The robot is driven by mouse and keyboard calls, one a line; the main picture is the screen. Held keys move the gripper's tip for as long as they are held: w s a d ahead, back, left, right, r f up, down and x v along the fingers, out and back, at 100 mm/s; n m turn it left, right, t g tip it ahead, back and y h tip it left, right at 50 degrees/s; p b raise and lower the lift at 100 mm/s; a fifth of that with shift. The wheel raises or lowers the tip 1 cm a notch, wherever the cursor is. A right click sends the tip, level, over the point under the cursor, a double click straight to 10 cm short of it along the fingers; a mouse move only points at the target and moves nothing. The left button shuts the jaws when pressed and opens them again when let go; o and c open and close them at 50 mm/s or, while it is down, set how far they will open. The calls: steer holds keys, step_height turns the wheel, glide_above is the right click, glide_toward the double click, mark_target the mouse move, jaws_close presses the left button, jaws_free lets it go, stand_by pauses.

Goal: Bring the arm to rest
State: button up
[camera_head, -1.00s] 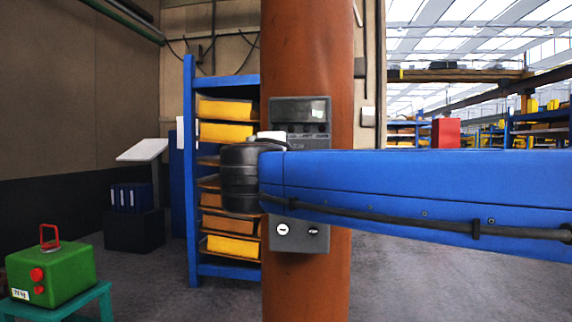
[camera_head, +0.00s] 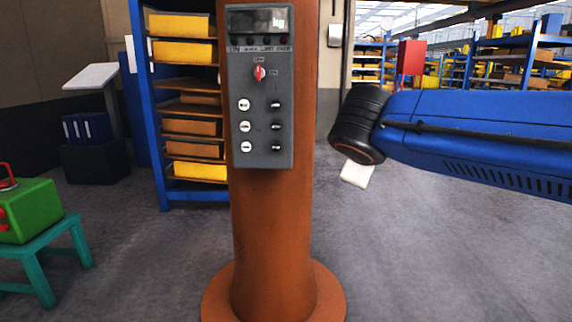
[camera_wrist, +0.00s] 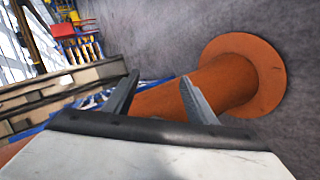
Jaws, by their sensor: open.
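My gripper (camera_wrist: 158,98) shows in the wrist view with its two grey fingers apart and nothing between them. Beyond the fingers is the orange column (camera_wrist: 222,85) with its round foot on the grey floor. In the head view my blue arm comes in from the right, and its dark end joint is right of the orange column (camera_head: 270,225), apart from it in the picture. The fingers are not visible in the head view.
A grey control panel (camera_head: 262,110) with a red switch is on the column. A green box (camera_head: 28,212) sits on a teal stool (camera_head: 65,245) at left. A blue shelf (camera_head: 146,110) with yellow and orange bins stands behind. Floor at right (camera_head: 450,260) is clear.

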steer(key=s+d+f+m+g+y, duration=0.1)
steer(key=s+d+f+m+g, duration=0.1)
steer(key=s+f, duration=0.5)
steer(key=s+d+f+m+g+y, duration=0.1)
steer(key=s+d+f+m+g, duration=0.1)
steer(key=s+d+f+m, duration=0.3)
steer(key=s+d+f+m+g+y, duration=0.1)
steer(key=s+d+f+m+g, duration=0.1)
steer(key=s+f, duration=0.9)
steer(key=shift+s+d+f+m+y, duration=0.2)
steer(key=shift+d+f+m+y, duration=0.2)
steer(key=shift+d+f+m, duration=0.5)
